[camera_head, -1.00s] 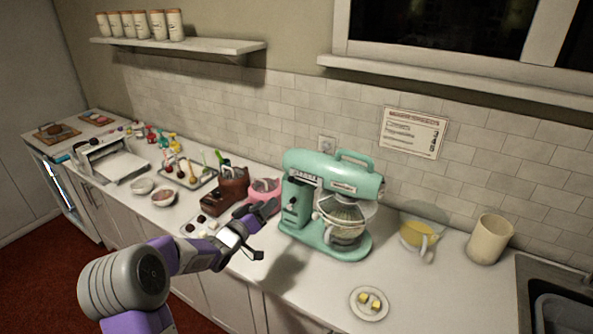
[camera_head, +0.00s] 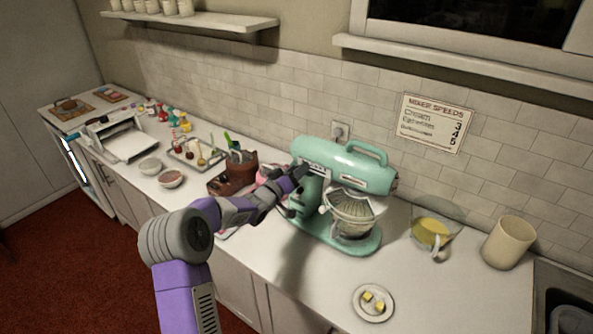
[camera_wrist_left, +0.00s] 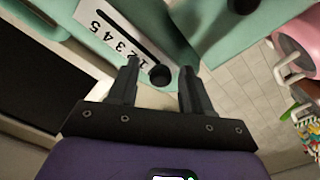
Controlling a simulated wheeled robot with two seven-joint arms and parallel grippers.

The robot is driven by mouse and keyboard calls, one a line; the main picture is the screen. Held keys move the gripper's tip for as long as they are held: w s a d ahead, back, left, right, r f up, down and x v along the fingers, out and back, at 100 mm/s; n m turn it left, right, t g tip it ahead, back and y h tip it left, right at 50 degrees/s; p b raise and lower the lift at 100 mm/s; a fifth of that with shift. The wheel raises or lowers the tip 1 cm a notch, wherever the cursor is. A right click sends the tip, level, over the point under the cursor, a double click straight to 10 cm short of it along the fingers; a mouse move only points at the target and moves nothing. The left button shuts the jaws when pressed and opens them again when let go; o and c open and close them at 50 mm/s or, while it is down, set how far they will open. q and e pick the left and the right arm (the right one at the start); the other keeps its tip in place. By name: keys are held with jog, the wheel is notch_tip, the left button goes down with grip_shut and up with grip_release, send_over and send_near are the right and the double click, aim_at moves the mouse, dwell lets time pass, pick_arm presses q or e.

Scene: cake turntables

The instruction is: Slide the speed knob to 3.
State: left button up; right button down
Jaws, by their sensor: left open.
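The mint-green mixer (camera_head: 345,165) stands on the counter. In the left wrist view, its white speed scale (camera_wrist_left: 108,35) has a dark slot and the numbers 1 to 5. A round black speed knob (camera_wrist_left: 160,75) shows at the end of the scale by the 1. My left gripper (camera_wrist_left: 160,70) is open, with the knob between its fingertips; I cannot tell whether they touch it. In the head view my left gripper (camera_head: 301,182) is at the mixer's left side and hides part of it. My right gripper is not in view.
A wall sign (camera_head: 432,122) lists mixer speeds 3, 4 and 5. A plate with yellow pieces (camera_head: 389,314), a glass jug (camera_head: 450,240) and a beige canister (camera_head: 508,242) stand to the right. A brown block (camera_head: 243,171) is left of the mixer.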

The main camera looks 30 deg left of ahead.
pick_arm(q)
jog(key=shift+w, duration=0.1)
grip_shut()
dwell(0.3)
jog(key=shift+d+b, duration=0.65)
jog(key=shift+d, duration=0.05)
grip_release()
jog(key=shift+a, duration=0.1)
jog(key=shift+s, duration=0.2)
